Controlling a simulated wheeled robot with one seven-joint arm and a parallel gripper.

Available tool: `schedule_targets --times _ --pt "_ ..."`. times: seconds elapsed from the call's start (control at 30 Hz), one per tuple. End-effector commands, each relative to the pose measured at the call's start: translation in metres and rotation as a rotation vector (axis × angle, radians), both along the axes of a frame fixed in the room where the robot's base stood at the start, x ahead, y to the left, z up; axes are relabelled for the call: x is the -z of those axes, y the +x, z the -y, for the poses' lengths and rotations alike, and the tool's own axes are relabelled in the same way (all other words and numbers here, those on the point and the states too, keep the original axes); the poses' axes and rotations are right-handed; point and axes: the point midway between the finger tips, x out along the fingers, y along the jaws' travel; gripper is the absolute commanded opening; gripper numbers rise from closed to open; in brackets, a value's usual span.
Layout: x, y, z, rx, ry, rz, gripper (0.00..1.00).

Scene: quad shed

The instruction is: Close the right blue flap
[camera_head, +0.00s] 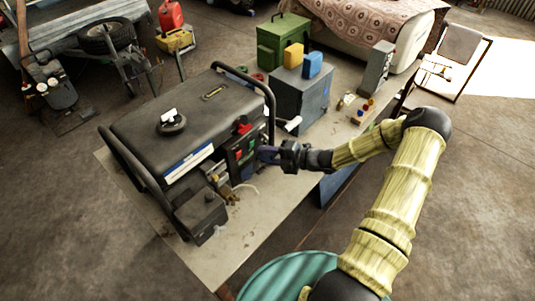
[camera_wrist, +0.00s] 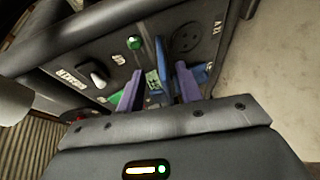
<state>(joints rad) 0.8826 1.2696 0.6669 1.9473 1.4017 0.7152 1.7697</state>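The dark generator (camera_head: 180,125) stands on the table, and its control panel (camera_head: 240,158) faces my gripper. In the head view my gripper (camera_head: 268,154) is close in front of the panel. Contact with the flap cannot be told.
A green part (camera_wrist: 117,97) lies beside the left finger. A green-topped knob (camera_wrist: 134,43), a grey switch (camera_wrist: 97,75) and a round socket (camera_wrist: 187,38) are on the panel. A black frame tube (camera_head: 271,115) runs beside it. A grey box (camera_head: 300,95) stands behind on the table.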

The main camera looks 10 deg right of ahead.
Motion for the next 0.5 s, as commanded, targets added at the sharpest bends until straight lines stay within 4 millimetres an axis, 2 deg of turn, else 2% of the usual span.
schedule_targets --times 0.23,0.4,0.5 --pt "0.0002 0.0002 -0.0004 0.000 0.000 0.000 0.34" --pt "-0.0001 0.0002 -0.0004 0.000 0.000 0.001 0.00" --pt "-0.0005 0.0003 -0.0004 -0.001 0.001 0.002 0.00"
